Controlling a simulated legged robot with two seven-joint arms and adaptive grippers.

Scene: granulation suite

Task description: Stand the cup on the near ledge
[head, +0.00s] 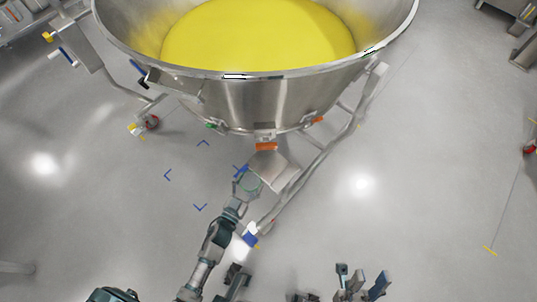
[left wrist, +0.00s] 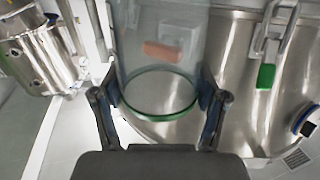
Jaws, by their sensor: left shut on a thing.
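The cup is clear with a green rim; in the left wrist view the cup (left wrist: 160,117) fills the middle, its rim towards the camera. My left gripper (left wrist: 161,100) has a finger on each side of it and is shut on it. In the head view the cup (head: 250,183) is small and faint at my left gripper (head: 246,182), beside a flat metal ledge (head: 275,171) below the vessel. I cannot tell whether the cup touches the ledge. My right gripper (head: 362,278) is at the bottom edge, fingers apart, with nothing seen between them.
A large steel vessel (head: 235,100) holding yellow material stands above the ledge. Its tubular frame (head: 315,165) runs down on the right to a blue-and-white foot (head: 250,236). An orange clamp (head: 266,146) sits just above the ledge. The grey floor is open on both sides.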

